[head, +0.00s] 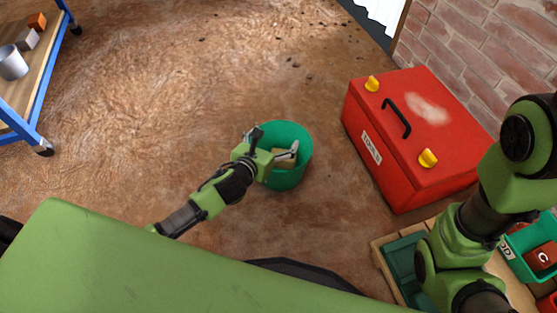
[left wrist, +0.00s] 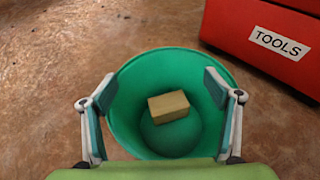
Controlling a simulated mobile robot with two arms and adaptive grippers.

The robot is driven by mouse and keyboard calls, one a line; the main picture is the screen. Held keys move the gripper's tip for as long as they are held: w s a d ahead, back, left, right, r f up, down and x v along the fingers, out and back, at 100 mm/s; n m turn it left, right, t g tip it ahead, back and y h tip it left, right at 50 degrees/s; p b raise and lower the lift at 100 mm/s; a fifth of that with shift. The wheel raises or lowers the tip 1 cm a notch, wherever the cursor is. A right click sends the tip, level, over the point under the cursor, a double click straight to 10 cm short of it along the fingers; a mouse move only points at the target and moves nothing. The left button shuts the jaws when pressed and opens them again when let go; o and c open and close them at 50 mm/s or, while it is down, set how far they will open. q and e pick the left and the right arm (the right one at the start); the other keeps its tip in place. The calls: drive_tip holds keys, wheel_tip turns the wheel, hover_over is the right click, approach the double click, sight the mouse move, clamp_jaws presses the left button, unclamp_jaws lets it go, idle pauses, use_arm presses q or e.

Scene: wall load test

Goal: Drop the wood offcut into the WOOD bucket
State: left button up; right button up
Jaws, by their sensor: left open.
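My left gripper (head: 276,143) is open above the green bucket (head: 300,172), its fingers spread wide. In the left wrist view the fingers (left wrist: 160,88) stand apart on either side of the bucket (left wrist: 190,58). The wood offcut (left wrist: 168,106), a small tan block, shows inside the bucket, touching neither finger. It cannot be told for sure whether it lies on the bottom. No WOOD label is visible on this bucket. My right arm enters at the right; its gripper is not visible.
A red TOOLS box (head: 420,130) stands right of the bucket, near a brick wall. At lower right are a wooden pallet (head: 376,252) and a green bin (head: 520,262). A blue-framed cart (head: 38,110) is at upper left. Open floor lies left of the bucket.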

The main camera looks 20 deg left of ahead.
use_arm(q)
drive_tip(key=v, duration=1.2)
